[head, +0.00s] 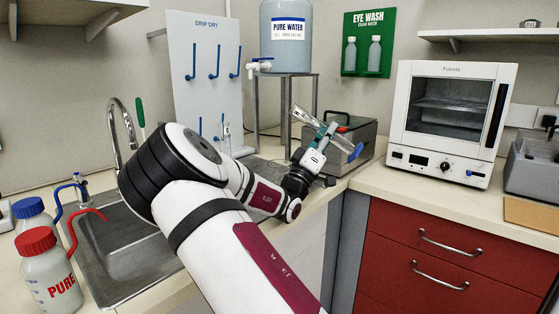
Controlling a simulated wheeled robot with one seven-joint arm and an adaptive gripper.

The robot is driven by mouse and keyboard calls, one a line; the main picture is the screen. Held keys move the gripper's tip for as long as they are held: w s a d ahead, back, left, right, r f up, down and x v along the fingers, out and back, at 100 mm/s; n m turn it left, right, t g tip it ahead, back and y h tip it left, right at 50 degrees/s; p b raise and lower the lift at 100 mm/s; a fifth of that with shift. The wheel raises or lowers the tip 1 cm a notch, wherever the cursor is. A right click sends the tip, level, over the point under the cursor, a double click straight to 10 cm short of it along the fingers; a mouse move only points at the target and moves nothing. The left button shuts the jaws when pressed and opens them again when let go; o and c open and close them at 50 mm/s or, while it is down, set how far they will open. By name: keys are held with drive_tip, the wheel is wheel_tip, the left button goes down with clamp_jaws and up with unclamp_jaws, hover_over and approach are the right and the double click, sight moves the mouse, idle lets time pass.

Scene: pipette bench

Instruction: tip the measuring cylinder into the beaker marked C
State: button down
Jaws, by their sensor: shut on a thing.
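My gripper (326,134) is shut on a clear measuring cylinder (304,115) with a blue foot (355,153). The cylinder is tilted, its open end up to the left and its foot down to the right. It is held in the air in front of the grey metal bath at the back of the bench. I cannot tell whether there is liquid in it. No beaker marked C can be made out; my arm hides part of the bench.
A steel sink (115,250) with a tap (122,130) lies left. A drip-dry board (205,80) stands behind, with clear glassware (226,138) near its foot. A water carboy (287,45) sits on a stand. A white oven (450,120) and wash bottles (50,275) flank the bench.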

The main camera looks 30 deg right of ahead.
drive_tip(key=n+t, duration=0.1)
drive_tip(key=n+t+p, duration=0.1)
drive_tip(key=shift+s+d+r+n, duration=0.2)
drive_tip(key=shift+r+n, duration=0.1)
wheel_tip(320, 180, down, 2)
drive_tip(key=shift+d+f+n+t+y+b, duration=0.15)
drive_tip(key=shift+n+t+y+b, duration=0.55)
drive_tip(key=shift+n+t, duration=0.5)
drive_tip(key=shift+s+n+t, duration=0.1)
drive_tip(key=shift+n+t, duration=0.4)
drive_tip(key=shift+w+a+f+n+t+y+b, duration=0.25)
drive_tip(key=shift+f+n+t+y+b, duration=0.2)
drive_tip(key=shift+f+n+t, duration=0.3)
drive_tip(key=shift+w+a+f+n+t+y+b, duration=0.1)
drive_tip(key=shift+a+f+n+t+y+b, duration=0.1)
drive_tip(key=shift+f+n+t+y+b, duration=0.55)
drive_tip(key=shift+r+n+h, duration=0.25)
drive_tip(key=shift+n+h, duration=0.05)
drive_tip(key=shift+h, duration=0.1)
drive_tip(key=shift+f+n+t+y, duration=0.25)
drive_tip(key=shift+n+t+y, duration=0.35)
drive_tip(key=shift+n, duration=0.2)
drive_tip(key=shift+f+n+t+y, duration=0.2)
drive_tip(key=shift+n+t+y, duration=0.35)
drive_tip(key=shift+n, duration=0.25)
drive_tip(key=shift+s+d, duration=0.2)
drive_tip(key=shift+d, duration=0.15)
drive_tip(key=shift+f+n+t+y, duration=0.1)
drive_tip(key=shift+n+t+y, duration=0.2)
drive_tip(key=shift+n, duration=0.2)
